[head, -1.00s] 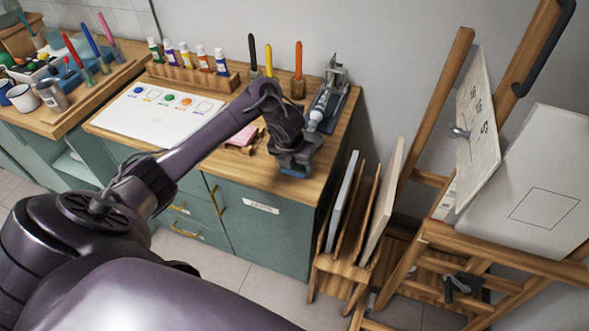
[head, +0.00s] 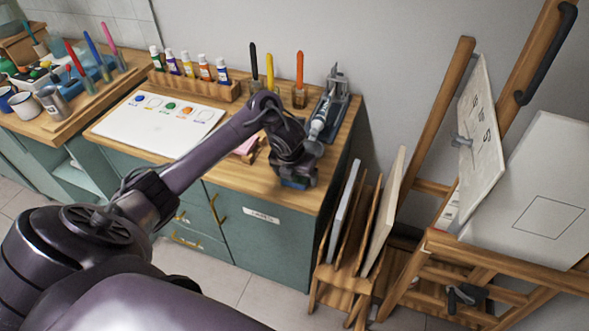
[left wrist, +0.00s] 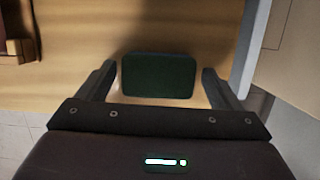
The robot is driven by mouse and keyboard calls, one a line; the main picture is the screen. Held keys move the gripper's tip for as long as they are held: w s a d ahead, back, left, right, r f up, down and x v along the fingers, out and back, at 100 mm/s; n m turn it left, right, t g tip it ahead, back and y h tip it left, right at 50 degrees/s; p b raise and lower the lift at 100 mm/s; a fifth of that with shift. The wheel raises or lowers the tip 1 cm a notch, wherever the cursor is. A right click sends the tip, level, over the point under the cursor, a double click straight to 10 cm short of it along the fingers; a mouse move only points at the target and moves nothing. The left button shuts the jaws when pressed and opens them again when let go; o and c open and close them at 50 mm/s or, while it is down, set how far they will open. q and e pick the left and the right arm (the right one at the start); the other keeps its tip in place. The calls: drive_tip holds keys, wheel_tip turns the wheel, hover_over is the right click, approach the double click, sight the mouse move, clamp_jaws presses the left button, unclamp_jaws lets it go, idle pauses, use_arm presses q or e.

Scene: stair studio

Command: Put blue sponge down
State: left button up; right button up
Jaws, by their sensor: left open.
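The blue sponge (head: 294,183) is mostly hidden under my left gripper (head: 296,178) in the head view, near the front right corner of the wooden worktop (head: 255,185). In the left wrist view the sponge (left wrist: 158,76) looks dark green-blue and lies between the two fingers of my left gripper (left wrist: 158,84). The fingers are open, with a gap on each side of the sponge. The sponge appears to be at the worktop surface, but exact contact is hard to tell. My right gripper is not in view.
A pink sponge or cloth (head: 246,146) lies behind my arm. A white palette sheet (head: 150,125), a rack of paint tubes (head: 195,82) and a metal clamp-like tool (head: 328,105) are on the worktop. A panel rack (head: 350,240) and easel (head: 430,190) stand to the right.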

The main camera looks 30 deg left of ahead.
use_arm(q)
drive_tip(key=p+v, duration=0.7)
drive_tip(key=v, duration=0.5)
drive_tip(key=shift+d, duration=0.1)
